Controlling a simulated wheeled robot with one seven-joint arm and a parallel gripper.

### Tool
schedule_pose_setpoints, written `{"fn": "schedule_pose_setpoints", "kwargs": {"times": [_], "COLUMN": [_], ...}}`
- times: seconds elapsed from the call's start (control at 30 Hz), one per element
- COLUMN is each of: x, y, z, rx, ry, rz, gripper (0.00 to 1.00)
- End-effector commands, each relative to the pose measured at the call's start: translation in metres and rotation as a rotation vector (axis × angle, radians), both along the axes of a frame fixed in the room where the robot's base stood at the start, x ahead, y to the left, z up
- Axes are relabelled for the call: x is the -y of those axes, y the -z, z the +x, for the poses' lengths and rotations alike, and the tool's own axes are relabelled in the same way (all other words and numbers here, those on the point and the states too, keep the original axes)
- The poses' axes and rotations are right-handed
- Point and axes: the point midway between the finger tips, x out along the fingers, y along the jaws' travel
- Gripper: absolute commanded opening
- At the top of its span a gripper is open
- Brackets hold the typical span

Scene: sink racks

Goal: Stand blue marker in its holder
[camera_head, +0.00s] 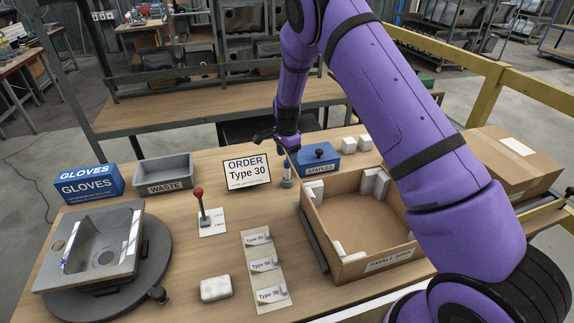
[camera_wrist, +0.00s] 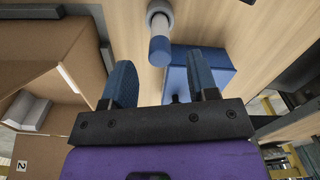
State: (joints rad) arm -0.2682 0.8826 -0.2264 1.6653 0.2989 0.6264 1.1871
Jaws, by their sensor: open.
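The blue marker (camera_wrist: 160,48) shows in the wrist view as a short cylinder with a blue end and a pale body. It appears to stand upright in a round grey holder (camera_wrist: 152,8), which wraps its lower end. In the head view the grey holder (camera_head: 287,183) is on the table between the order sign and the blue staples box, just below my gripper (camera_head: 284,146). My gripper also shows in the wrist view (camera_wrist: 164,78); its two blue fingers are apart with nothing gripped. The marker is beyond the fingertips, apart from them.
The blue staples box (camera_head: 320,160) is right beside the holder. An open cardboard box (camera_head: 385,262) stands to the right, the order sign (camera_head: 247,172) to the left. A red-knobbed lever (camera_head: 202,215), waste bin (camera_head: 164,175) and sink part (camera_head: 90,250) are farther left.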

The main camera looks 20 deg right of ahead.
Motion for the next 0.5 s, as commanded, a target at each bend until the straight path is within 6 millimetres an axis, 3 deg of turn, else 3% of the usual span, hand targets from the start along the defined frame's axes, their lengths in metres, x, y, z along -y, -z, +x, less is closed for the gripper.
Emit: {"fn": "schedule_pose_setpoints", "kwargs": {"times": [0.2, 0.5], "x": [0.0, 0.0], "y": [-0.034, -0.045], "z": [0.0, 0.0], "rx": [0.0, -0.002], "ry": [0.001, 0.0], "rz": [-0.001, -0.001], "gripper": [0.54, 0.54]}}
